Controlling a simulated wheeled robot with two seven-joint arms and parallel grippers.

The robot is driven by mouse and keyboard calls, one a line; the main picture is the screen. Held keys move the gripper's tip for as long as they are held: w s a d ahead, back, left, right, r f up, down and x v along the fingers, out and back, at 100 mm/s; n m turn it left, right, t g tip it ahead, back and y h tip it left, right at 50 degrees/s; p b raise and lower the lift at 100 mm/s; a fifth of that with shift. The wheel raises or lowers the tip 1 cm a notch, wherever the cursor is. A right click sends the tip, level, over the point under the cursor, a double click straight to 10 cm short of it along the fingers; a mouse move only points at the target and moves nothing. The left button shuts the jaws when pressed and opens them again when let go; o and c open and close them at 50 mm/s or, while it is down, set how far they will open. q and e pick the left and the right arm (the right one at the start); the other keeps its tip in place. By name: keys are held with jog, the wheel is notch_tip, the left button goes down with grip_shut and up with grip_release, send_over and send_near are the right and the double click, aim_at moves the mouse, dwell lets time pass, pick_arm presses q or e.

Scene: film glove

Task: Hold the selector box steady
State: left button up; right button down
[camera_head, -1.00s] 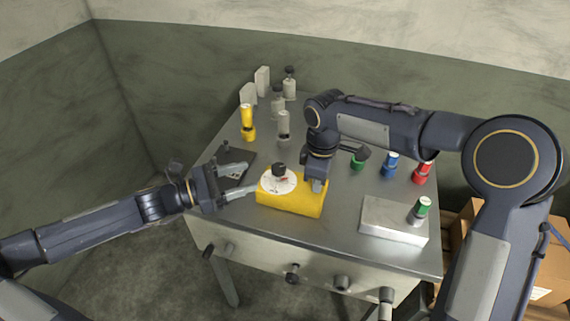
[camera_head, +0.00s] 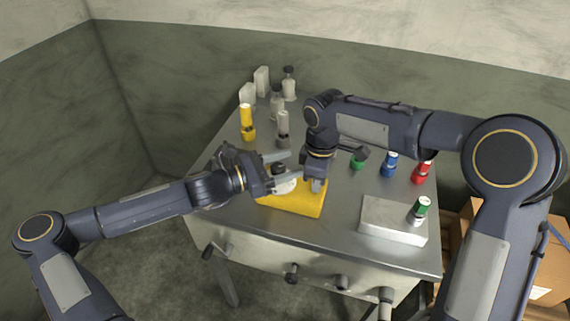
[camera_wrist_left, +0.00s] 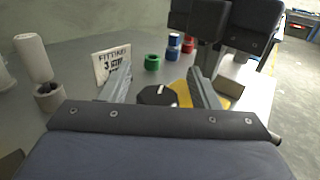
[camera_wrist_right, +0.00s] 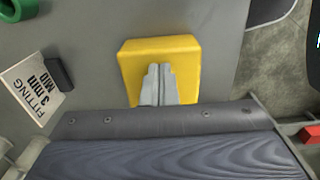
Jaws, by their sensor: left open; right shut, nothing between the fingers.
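The yellow selector box (camera_head: 295,205) sits near the front of the metal table, with a white dial (camera_head: 284,187) and a black knob on top. My left gripper (camera_head: 289,168) is open over the dial and covers much of it. In the left wrist view the black knob (camera_wrist_left: 157,94) shows between its spread fingers (camera_wrist_left: 162,88). My right gripper (camera_head: 317,186) is shut and empty, pointing down at the box's right end. In the right wrist view its closed fingers (camera_wrist_right: 158,84) overlap the yellow box (camera_wrist_right: 160,52); whether they press on it I cannot tell.
Blue (camera_head: 390,163), red (camera_head: 423,172) and green (camera_head: 358,162) pieces stand on the right. A pale block (camera_head: 393,221) lies front right. A printed fitting card (camera_wrist_left: 113,64) stands behind the box.

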pick_arm(q)
jog(key=shift+f, duration=0.1)
jog(key=c, duration=1)
pick_arm(e)
jog(key=shift+s+d+f, duration=0.1)
jog(key=shift+f, duration=0.3)
pick_arm(q)
jog(key=shift+o, duration=0.2)
